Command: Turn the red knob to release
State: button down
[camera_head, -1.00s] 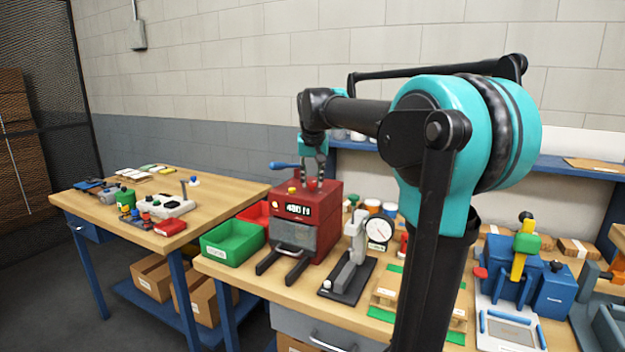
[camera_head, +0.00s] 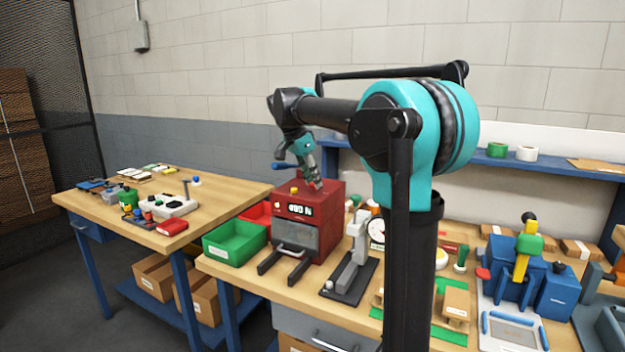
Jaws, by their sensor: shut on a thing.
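The red knob (camera_head: 317,185) is on the machine's top and is mostly hidden by my gripper's fingers. My gripper (camera_head: 316,182) comes down onto the machine's top at a tilt, its tips leaning to the right. It is shut on the red knob, though the contact is small in this view. A small yellow button (camera_head: 294,190) sits on the top to the left of the knob.
Green bin (camera_head: 234,243) and a red bin (camera_head: 257,212) stand left of the machine. A grey stand (camera_head: 352,260) and dial gauge (camera_head: 377,231) are on its right.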

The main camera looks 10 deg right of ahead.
jog(key=shift+w+m+g, duration=0.2)
jog(key=shift+m+g, duration=0.5)
jog(key=shift+m, duration=1.2)
jog(key=c, duration=1.2)
grip_release()
jog(key=shift+a, duration=0.1)
jog(key=v, duration=1.2)
jog(key=shift+a+f, duration=0.1)
jog(key=shift+a, duration=0.1)
